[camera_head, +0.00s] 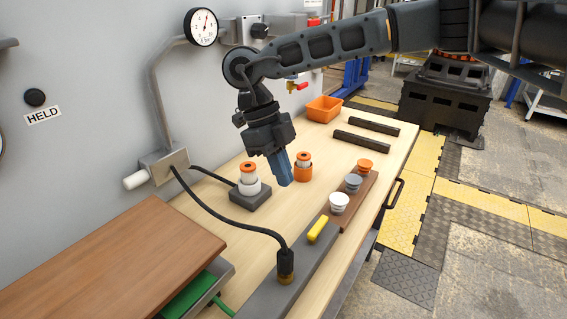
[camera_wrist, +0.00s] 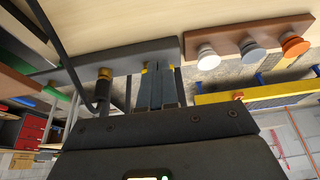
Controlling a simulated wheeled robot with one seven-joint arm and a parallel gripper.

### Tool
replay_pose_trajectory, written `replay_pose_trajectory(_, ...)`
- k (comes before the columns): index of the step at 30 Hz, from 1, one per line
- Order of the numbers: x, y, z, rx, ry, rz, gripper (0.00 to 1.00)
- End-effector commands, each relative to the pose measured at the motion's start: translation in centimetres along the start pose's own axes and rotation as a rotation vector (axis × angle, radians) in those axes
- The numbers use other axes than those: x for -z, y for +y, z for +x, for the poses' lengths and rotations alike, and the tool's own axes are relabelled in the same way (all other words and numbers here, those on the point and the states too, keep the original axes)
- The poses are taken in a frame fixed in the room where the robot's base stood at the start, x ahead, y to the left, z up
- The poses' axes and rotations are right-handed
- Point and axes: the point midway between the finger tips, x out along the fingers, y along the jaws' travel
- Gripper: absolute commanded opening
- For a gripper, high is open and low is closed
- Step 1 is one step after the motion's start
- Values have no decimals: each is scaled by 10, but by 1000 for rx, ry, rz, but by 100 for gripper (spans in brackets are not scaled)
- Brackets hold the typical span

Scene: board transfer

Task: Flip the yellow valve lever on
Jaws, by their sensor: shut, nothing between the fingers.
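The yellow valve lever (camera_head: 317,229) lies on top of a long dark grey block (camera_head: 284,278) at the front of the bench. It points roughly along the block. In the wrist view a small yellow part of the lever (camera_wrist: 150,67) shows by my fingertips, and the fingers hide the rest. My gripper (camera_head: 285,181) has blue fingers pointing down, shut and empty. In the head view it hangs beyond the lever, up and to the left of it, apart from it. The fingers also show in the wrist view (camera_wrist: 161,72).
A black hose with a brass fitting (camera_head: 285,277) joins the block beside the lever. A brown rack (camera_head: 349,208) with white, grey and orange knobs stands to the right.

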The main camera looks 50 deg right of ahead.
Motion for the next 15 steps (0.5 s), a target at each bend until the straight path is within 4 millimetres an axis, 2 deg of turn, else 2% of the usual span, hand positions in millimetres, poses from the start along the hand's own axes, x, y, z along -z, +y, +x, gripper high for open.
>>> replay_pose_trajectory(9,1,1,62,-3,3,-2,0)
replay_pose_trajectory(15,28,0,70,-2,0,0,0)
